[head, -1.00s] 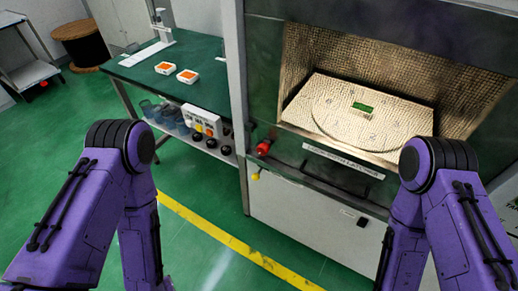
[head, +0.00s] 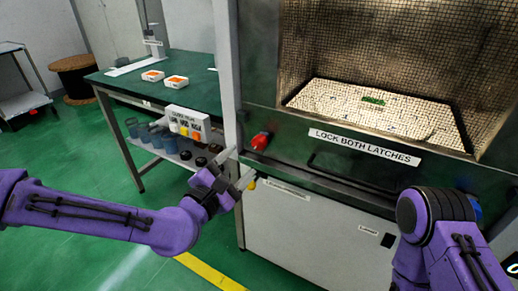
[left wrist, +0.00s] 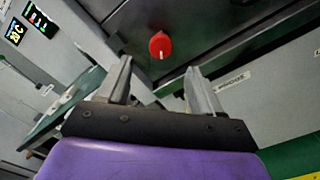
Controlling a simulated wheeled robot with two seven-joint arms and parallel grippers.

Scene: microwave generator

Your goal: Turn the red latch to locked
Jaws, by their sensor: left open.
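The red latch (head: 261,141) is a round red knob on the dark front edge of the machine, left of the "LOCK BOTH LATCHES" label (head: 365,147). In the left wrist view the red latch (left wrist: 160,45) shows a white line pointing down in the picture. My left gripper (head: 237,168) is open and empty, just below and left of the latch, apart from it. In the left wrist view its two fingers (left wrist: 157,85) stand on either side of and below the latch. My right gripper is out of view; only its purple arm shows.
A blue knob (head: 474,210) is partly hidden behind my right arm. A small yellow part (head: 252,184) sits close below my left gripper. A grey post (head: 228,80) stands left of the latch. A green table (head: 190,95) with a button box (head: 187,122) stands at left.

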